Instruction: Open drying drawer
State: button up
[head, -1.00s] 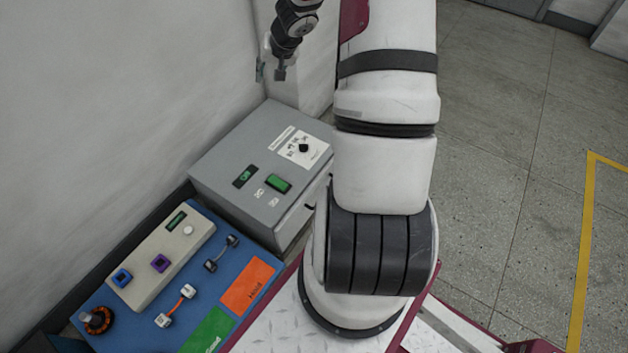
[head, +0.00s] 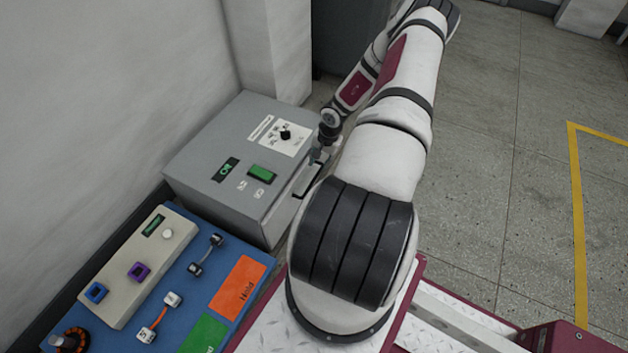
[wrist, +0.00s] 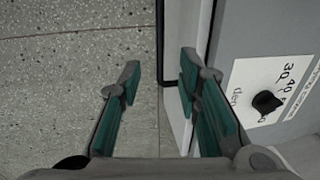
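The drying drawer (wrist: 180,40) is a pale front panel in the side of a grey box (head: 205,145). In the wrist view it sits close against the box (wrist: 232,40), with a dark seam between them; it looks shut. A black bar handle (wrist: 160,45) stands off the panel. My gripper (wrist: 157,82) is open, with teal-padded fingers on either side of the handle's end. The right finger is between handle and panel side; contact cannot be told. In the head view my gripper (head: 318,155) is at the box's right side, and my arm partly hides the drawer front.
The box top has a black dial (head: 285,135) and green displays (head: 262,172). A blue board (head: 205,285) with a beige panel and small parts lies at lower left. A wall bounds the left. Open floor (head: 500,150) lies to the right.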

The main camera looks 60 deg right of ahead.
jog(key=f+b, duration=0.1)
jog(key=f, duration=0.2)
jog(key=w+f+b, duration=0.1)
jog(key=f+b, duration=0.1)
jog(key=f, duration=0.2)
jog(key=w+f+b, duration=0.1)
jog(key=f, duration=0.3)
jog(key=shift+w+f+b, duration=0.15)
jog(key=shift+f+b, duration=0.05)
jog(key=shift+b, duration=0.15)
grip_shut()
